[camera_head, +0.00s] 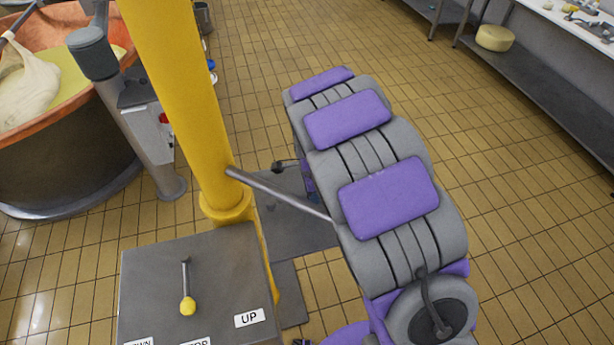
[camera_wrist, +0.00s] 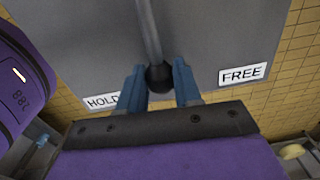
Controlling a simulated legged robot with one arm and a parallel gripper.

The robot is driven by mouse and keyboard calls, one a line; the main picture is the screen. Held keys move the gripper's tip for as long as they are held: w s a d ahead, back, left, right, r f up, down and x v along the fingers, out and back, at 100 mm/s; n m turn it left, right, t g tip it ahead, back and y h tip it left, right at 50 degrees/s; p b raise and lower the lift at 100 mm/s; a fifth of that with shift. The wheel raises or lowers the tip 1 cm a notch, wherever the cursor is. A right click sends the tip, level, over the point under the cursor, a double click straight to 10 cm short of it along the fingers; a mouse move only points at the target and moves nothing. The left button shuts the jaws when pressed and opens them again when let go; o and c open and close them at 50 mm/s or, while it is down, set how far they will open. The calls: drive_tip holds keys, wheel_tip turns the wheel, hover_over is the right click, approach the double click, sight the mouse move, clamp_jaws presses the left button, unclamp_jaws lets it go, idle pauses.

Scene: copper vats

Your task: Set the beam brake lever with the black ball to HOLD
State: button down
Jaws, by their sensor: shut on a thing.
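In the wrist view the beam brake lever is a grey rod (camera_wrist: 149,35) ending in a black ball (camera_wrist: 159,78). My gripper (camera_wrist: 159,88) is shut on the black ball, with one blue finger on each side of it. The ball sits between the HOLD label (camera_wrist: 102,101) on the left and the FREE label (camera_wrist: 243,74) on the right, roughly midway. My left finger partly covers the edge of the HOLD label. Both labels are on a grey panel (camera_wrist: 210,35). In the head view my arm hides the gripper and the black ball.
In the head view a yellow post (camera_head: 185,90) stands left of my arm, with a grey bar (camera_head: 275,192) reaching from it. A grey box (camera_head: 150,275) carries a yellow-ball lever (camera_head: 187,303) and an UP label (camera_head: 250,318).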

drive_tip(key=s+m+p, duration=0.1)
drive_tip(key=s, duration=0.1)
drive_tip(key=s+m+p, duration=0.1)
drive_tip(key=m+p, duration=0.1)
drive_tip(key=shift+s+d+r, duration=0.1)
drive_tip(key=shift+s+r, duration=0.1)
drive_tip(key=shift+s, duration=0.15)
drive_tip(key=shift+s+a+f+m+p, duration=0.1)
drive_tip(key=shift+s+a+m+p, duration=0.1)
drive_tip(key=shift+s+m+p, duration=0.6)
drive_tip(key=shift+s+a+f+m+p, duration=0.15)
drive_tip(key=shift+s+m+p, duration=0.45)
drive_tip(key=shift+m, duration=0.4)
drive_tip(key=shift+r, duration=0.1)
drive_tip(key=c, duration=1.2)
unclamp_jaws()
drive_tip(key=o, duration=0.4)
drive_tip(key=shift+a, duration=0.15)
drive_tip(key=shift+d, duration=0.2)
